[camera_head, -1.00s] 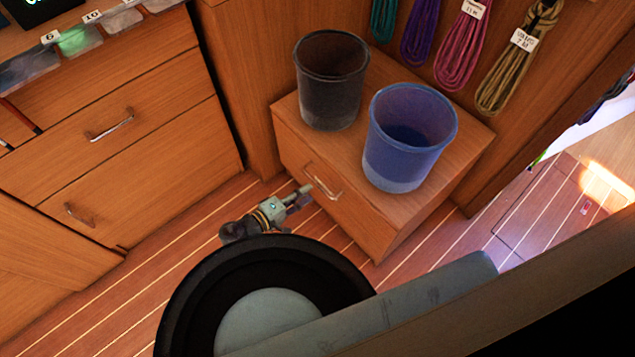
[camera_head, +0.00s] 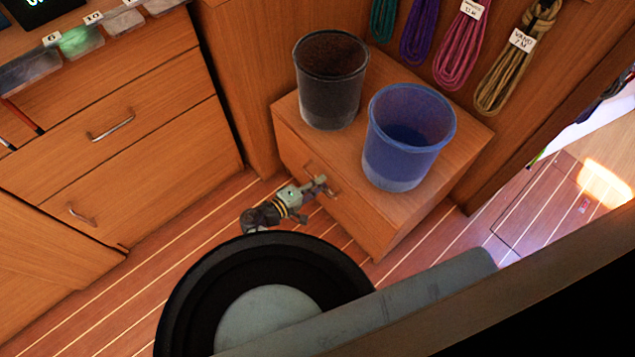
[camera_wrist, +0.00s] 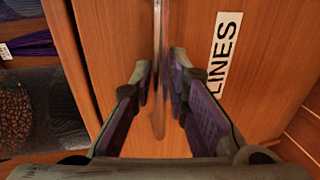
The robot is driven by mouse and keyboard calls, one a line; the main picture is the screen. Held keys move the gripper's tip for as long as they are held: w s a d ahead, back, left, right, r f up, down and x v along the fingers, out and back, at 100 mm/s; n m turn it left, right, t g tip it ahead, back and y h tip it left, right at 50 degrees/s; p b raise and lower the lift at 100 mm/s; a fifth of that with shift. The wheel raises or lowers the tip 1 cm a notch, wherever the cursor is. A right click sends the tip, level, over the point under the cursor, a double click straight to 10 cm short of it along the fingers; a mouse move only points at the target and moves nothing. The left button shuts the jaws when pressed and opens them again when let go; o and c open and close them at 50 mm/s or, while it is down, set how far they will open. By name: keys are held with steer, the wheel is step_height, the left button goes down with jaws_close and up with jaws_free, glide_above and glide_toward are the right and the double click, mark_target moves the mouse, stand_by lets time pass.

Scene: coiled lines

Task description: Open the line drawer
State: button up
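The line drawer (camera_head: 350,208) is the front of a low wooden cabinet. It appears shut, with a metal handle (camera_head: 326,180) near its upper part. In the wrist view the drawer front (camera_wrist: 262,95) has a white label (camera_wrist: 223,50) reading "LINES". My gripper (camera_head: 322,188) is at the handle. In the wrist view my gripper (camera_wrist: 160,88) is open, with one finger on each side of the handle bar (camera_wrist: 158,85). Gaps show between the fingers and the bar. The handle's far end is cut off by the picture's edge.
A black bin (camera_head: 330,85) and a blue bin (camera_head: 405,140) stand on the cabinet top (camera_head: 450,150). Coiled lines hang on the wall behind, such as a pink coil (camera_head: 462,45). Other drawers (camera_head: 130,160) stand to the left.

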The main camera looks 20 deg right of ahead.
jaws_close()
steer(key=shift+a, duration=0.1)
stand_by(0.5)
